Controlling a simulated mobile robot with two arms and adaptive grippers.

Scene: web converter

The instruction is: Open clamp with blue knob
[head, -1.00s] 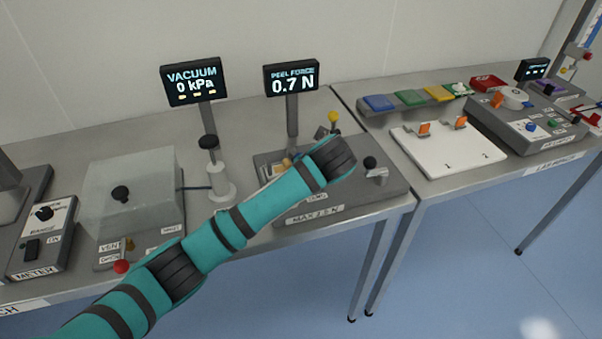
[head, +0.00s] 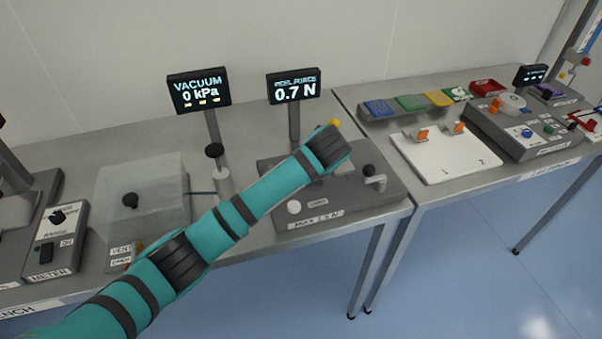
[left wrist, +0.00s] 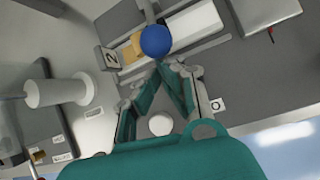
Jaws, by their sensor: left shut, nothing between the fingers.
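The blue knob (left wrist: 156,40) is a round ball on a metal stem, seen at the upper middle of the left wrist view. It sits over the peel-force device, near an amber block (left wrist: 132,50) and a small block marked 2 (left wrist: 111,57). My left gripper (left wrist: 163,66) is shut and empty, with its fingertips just below the knob in that view; I cannot tell whether they touch it. In the head view my left arm covers much of the peel-force device (head: 385,205), hiding the blue knob and the gripper. My right gripper is not in view.
The peel-force display (head: 293,87) reads 0.7 N and stands behind the device. A black-knobbed lever (head: 369,172) is at its right and a white button (head: 293,207) at its front. A clear-covered vacuum box (head: 143,205) stands left. A white board (head: 445,155) lies right.

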